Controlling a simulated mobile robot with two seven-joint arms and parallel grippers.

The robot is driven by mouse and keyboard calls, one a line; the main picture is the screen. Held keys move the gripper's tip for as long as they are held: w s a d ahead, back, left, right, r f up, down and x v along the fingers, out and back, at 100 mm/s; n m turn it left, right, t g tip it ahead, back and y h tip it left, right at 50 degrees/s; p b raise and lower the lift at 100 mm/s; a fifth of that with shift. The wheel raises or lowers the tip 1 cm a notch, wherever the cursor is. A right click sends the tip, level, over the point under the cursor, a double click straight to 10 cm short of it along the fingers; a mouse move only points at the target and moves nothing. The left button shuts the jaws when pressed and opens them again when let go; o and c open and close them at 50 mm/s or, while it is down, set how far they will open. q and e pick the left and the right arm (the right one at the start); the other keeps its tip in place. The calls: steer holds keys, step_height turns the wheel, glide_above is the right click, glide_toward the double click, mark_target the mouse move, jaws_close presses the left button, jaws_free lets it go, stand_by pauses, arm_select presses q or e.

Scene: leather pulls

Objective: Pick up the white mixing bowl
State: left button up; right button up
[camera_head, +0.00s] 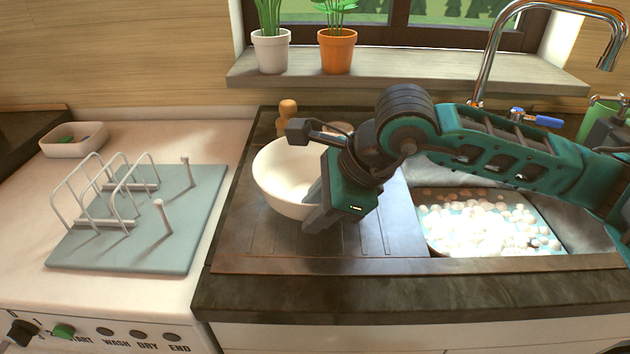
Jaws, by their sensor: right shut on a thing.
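The white mixing bowl (280,178) is on the dark drainboard left of the sink, and it looks slightly tilted. My right arm reaches in from the right across the sink. My right gripper (312,208) is at the bowl's near right side, shut on its rim. The gripper and wrist hide the bowl's right part. I cannot tell whether the bowl's base touches the board. My left gripper is not in view.
A dish rack on a blue-grey mat (190,235) stands left, with a small white dish (73,147) behind it. The sink (485,225) holds foamy water under a chrome faucet (487,60). A wooden object (287,112) stands behind the bowl. Two potted plants sit on the sill (400,72).

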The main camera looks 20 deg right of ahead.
jaws_close()
stand_by(0.3)
